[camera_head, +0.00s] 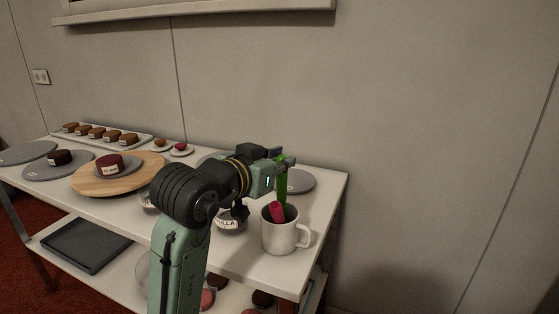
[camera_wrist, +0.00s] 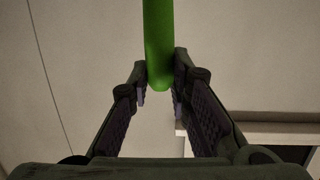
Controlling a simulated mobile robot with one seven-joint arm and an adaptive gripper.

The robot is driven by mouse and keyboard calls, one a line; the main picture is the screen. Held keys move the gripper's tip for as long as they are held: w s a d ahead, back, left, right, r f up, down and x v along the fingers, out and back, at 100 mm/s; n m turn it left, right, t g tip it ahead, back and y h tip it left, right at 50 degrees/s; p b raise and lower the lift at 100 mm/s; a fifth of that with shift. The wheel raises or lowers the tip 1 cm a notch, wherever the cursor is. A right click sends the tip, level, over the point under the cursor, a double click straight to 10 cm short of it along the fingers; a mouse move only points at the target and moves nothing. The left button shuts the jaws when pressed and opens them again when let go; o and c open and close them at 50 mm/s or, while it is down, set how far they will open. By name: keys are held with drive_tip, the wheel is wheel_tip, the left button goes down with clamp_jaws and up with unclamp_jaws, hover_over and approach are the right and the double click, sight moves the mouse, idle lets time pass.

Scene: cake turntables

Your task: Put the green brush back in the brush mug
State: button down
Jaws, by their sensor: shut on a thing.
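The green brush (camera_head: 282,187) is held by my gripper (camera_head: 283,162) and hangs roughly upright over the mug in the head view. In the wrist view the green brush (camera_wrist: 158,45) sits between the two fingertips of my gripper (camera_wrist: 160,84). The white brush mug (camera_head: 281,237) stands near the table's right front corner, handle to the right. A pink brush (camera_head: 277,212) leans in it. The green brush's lower end is at or just behind the mug's mouth; I cannot tell whether it is inside.
The white table (camera_head: 246,262) has a labelled bowl (camera_head: 231,222) left of the mug and a grey disc (camera_head: 299,181) behind it. A wooden turntable (camera_head: 92,184) with a small cake (camera_head: 109,164) stands further left. A tray of small cakes (camera_head: 142,146) lies at the back.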

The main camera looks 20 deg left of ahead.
drive_tip(key=shift+f, duration=0.25)
drive_tip(key=shift+f+b, duration=0.9)
drive_tip(key=shift+f, duration=0.25)
drive_tip(key=c, duration=1.4)
unclamp_jaws()
drive_tip(key=shift+r, duration=0.1)
drive_tip(key=shift+r, duration=0.1)
wheel_tip(320, 180, up, 10)
drive_tip(key=p, duration=0.8)
drive_tip(key=shift+p, duration=0.35)
